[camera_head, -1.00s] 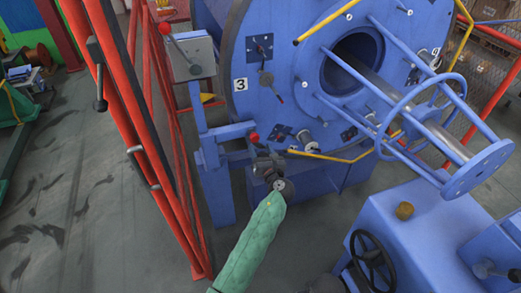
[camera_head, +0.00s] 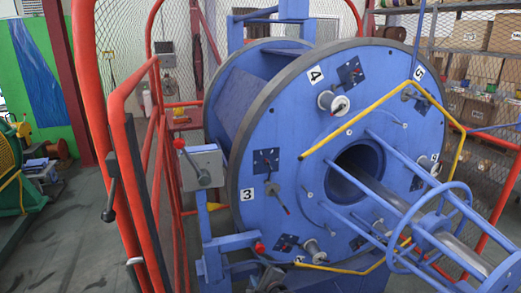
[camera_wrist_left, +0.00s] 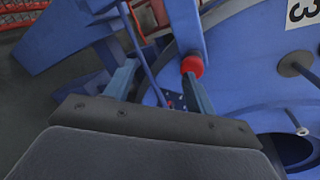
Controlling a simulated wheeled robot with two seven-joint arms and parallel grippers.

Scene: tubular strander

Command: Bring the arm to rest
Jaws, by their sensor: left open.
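My left gripper (camera_head: 270,277) is at the bottom edge of the head view, mostly cut off, low in front of the blue strander drum (camera_head: 238,175). In the left wrist view my left gripper (camera_wrist_left: 160,72) has its two fingers spread apart with nothing held between them. A red knob (camera_wrist_left: 192,65) on a blue lever shows by the right fingertip; whether they touch I cannot tell. In the head view a red knob (camera_head: 260,247) sits just above the gripper. My right gripper is not in view.
A red-framed mesh guard (camera_head: 122,150) stands left of the drum. A grey box with a red-knobbed lever (camera_head: 203,169) is beside it. The blue tubular cage with a ring (camera_head: 432,228) juts out at the right. Open grey floor (camera_head: 65,240) lies at the left.

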